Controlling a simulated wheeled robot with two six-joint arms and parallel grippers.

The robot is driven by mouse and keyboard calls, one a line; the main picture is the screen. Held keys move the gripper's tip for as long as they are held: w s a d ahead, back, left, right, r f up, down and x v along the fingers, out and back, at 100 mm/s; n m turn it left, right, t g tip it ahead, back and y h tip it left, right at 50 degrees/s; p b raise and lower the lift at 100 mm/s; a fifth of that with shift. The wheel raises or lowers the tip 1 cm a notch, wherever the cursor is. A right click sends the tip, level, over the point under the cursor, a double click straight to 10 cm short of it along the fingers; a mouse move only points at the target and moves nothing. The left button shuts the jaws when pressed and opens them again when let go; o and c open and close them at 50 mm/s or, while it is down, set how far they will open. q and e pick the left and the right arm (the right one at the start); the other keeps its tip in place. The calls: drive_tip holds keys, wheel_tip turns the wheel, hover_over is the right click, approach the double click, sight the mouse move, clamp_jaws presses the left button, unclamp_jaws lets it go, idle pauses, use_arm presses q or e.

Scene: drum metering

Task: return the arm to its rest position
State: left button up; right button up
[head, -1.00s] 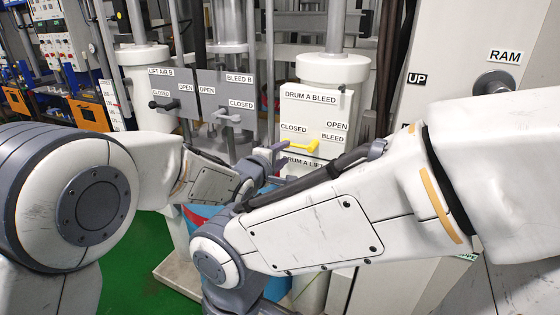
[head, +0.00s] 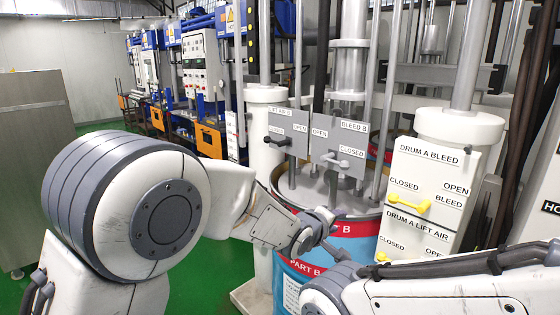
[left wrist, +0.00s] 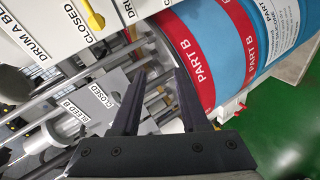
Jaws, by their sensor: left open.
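My left arm comes in from the left in the head view. Its gripper (head: 334,249) is in front of the PART B drum (head: 300,267), left of and below the yellow DRUM A BLEED handle (head: 410,204) and apart from it. In the left wrist view the two dark fingers (left wrist: 159,74) stand apart with nothing between them. The yellow handle also shows there at the top (left wrist: 93,15). My right forearm crosses the lower right of the head view; its gripper is out of frame.
A grey metal cabinet (head: 38,150) stands far left. Green floor lies open between.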

use_arm(q)
drive_tip(key=s+a+f+m+g+y, duration=0.1)
drive_tip(key=a+f+y, duration=0.1)
drive_tip(key=a, duration=0.5)
drive_tip(key=a+f+m+y, duration=0.1)
drive_tip(key=a+f+y, duration=0.15)
drive_tip(key=a, duration=0.45)
drive_tip(key=s+a+f+m+g+y, duration=0.2)
drive_tip(key=s+a+f+g, duration=0.15)
drive_tip(key=s+a, duration=0.6)
drive_tip(key=s+a+f+m+g+y, duration=0.25)
drive_tip(key=s+a+f, duration=0.25)
drive_tip(key=s+a, duration=0.4)
drive_tip(key=s+d+r+m+g+h, duration=0.1)
drive_tip(key=s+d+r+m, duration=0.1)
drive_tip(key=s+d+m, duration=0.2)
drive_tip(key=s+d+r+m+g, duration=0.2)
drive_tip(key=s+d+r+m, duration=0.1)
drive_tip(key=s+d, duration=0.5)
drive_tip(key=s+m, duration=0.1)
drive_tip(key=s, duration=0.2)
drive_tip(key=shift+s+r+h, duration=0.15)
drive_tip(key=shift+r+h, duration=0.15)
drive_tip(key=shift+h, duration=0.1)
